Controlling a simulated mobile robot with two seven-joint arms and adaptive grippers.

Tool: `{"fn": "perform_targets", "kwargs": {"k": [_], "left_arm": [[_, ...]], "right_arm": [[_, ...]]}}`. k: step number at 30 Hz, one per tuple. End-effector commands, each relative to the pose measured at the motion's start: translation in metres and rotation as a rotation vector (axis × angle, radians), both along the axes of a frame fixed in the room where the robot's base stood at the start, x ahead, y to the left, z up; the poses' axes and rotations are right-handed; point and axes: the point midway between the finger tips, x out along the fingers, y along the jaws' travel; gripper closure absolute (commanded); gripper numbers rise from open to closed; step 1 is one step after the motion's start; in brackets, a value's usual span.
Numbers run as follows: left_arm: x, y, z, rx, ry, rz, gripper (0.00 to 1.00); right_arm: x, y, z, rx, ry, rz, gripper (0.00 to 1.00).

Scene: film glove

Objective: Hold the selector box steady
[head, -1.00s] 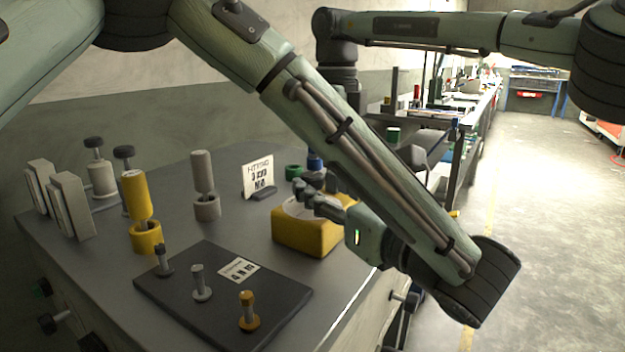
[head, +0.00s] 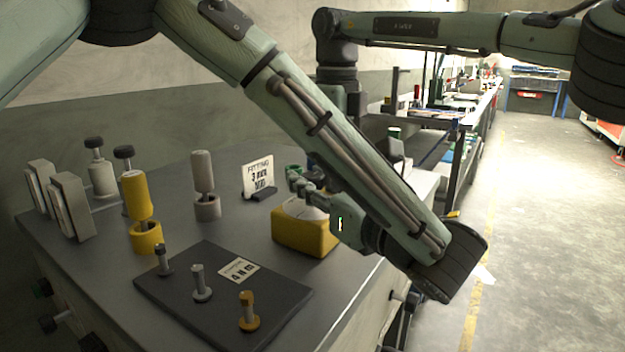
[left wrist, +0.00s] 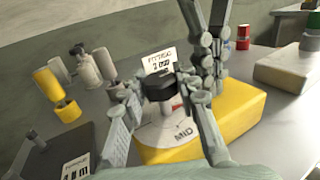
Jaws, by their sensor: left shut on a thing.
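The selector box is a yellow block (head: 300,236) with a pale dial on top, near the bench's right edge. In the left wrist view the box (left wrist: 238,112) shows the word MID on its dial and a black knob (left wrist: 160,87) above it. My left gripper (head: 308,190) is over the dial; in the left wrist view its fingers (left wrist: 158,95) stand on both sides of the knob, shut on it. My right gripper (left wrist: 208,88) comes down from above at the box's far side.
A dark plate (head: 215,310) with several pegs lies in front. Yellow (head: 138,196) and grey (head: 203,172) handles stand upright to the left. A pale block (left wrist: 290,70) stands right of the box.

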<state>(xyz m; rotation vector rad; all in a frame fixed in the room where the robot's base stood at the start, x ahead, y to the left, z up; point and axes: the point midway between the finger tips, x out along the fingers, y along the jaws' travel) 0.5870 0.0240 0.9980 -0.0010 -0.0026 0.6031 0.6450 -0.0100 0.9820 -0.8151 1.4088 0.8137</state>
Motion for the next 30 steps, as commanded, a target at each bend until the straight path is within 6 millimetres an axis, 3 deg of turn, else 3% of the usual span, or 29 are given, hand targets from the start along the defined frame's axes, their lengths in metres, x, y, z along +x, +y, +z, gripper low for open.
{"fn": "perform_targets", "kwargs": {"k": [1,13,25,26,28,30], "left_arm": [[-0.0001,-0.0001,-0.0014,0.000,0.000,0.018,0.99],[-0.0004,-0.0001,-0.0006,0.004,-0.002,0.355,0.99],[-0.0013,0.0005,-0.0011,0.000,0.002,0.396,0.99],[-0.0014,0.0006,-0.0011,0.000,0.002,0.396,0.69],[-0.0013,0.0006,-0.0011,0.000,0.002,0.395,0.60],[-0.0011,0.0005,-0.0011,0.000,0.002,0.395,0.59]], "right_arm": [[-0.0013,0.0000,-0.0075,-0.006,0.009,0.003,1.00],[-0.0010,-0.0003,-0.0075,-0.006,0.009,0.002,1.00],[-0.0005,-0.0007,-0.0075,-0.007,0.008,0.001,1.00],[-0.0005,-0.0007,-0.0075,-0.007,0.008,0.001,1.00],[-0.0004,-0.0008,-0.0075,-0.007,0.008,0.001,1.00],[-0.0004,-0.0008,-0.0075,-0.007,0.008,0.001,1.00]]}}
